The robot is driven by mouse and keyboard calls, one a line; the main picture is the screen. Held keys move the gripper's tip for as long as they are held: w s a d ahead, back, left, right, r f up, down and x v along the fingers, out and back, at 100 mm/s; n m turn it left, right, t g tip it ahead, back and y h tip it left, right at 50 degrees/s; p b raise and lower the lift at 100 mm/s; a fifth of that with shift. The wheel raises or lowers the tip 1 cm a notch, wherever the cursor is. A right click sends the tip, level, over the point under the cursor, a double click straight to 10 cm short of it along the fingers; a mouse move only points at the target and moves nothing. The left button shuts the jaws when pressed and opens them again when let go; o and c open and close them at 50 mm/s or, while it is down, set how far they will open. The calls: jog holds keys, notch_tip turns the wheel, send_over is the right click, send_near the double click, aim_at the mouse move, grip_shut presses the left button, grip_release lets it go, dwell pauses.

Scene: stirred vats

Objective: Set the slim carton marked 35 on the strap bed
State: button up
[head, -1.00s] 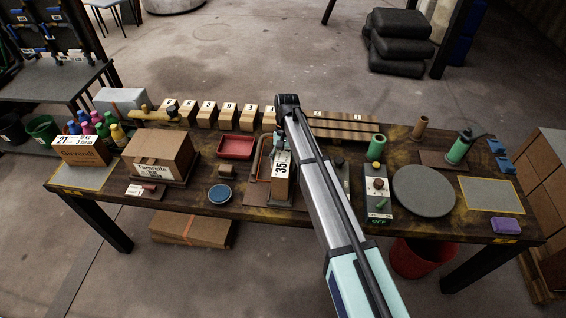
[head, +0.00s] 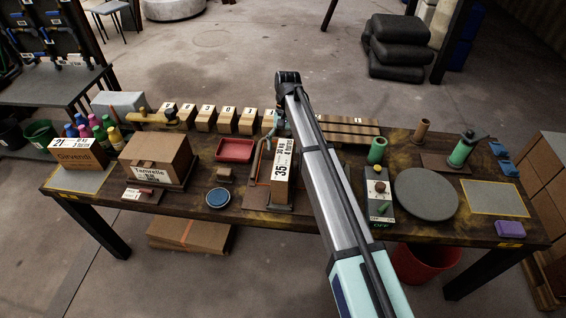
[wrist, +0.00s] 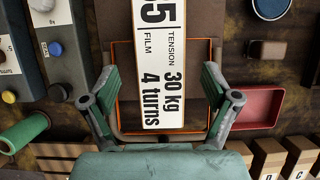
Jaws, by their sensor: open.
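The slim carton (head: 284,172) marked 35 is brown with a white label. It sits on the dark base of the arched strapping stand (head: 256,193), near the middle of the table, with the bent metal arch beside it. In the wrist view the carton (wrist: 160,60) shows its label between my fingers. An orange-edged frame (wrist: 118,105) and the metal arch lie beneath and around the carton's near end. My gripper (head: 281,122) is open, its teal fingers apart on either side of the carton, with visible gaps. My arm partly hides the stand's right side.
A red tray (head: 235,150) and a blue round dish (head: 218,197) lie left of the stand. A control box (head: 379,207) and a grey turntable (head: 426,194) are to the right. Lettered wooden blocks (head: 227,121) and a slatted rack (head: 348,130) line the back.

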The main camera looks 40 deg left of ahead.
jog(key=p+v, duration=0.1)
jog(key=v, duration=0.3)
jog(key=shift+w+r, duration=0.15)
jog(key=shift+r, duration=0.25)
jog(key=shift+a, duration=0.1)
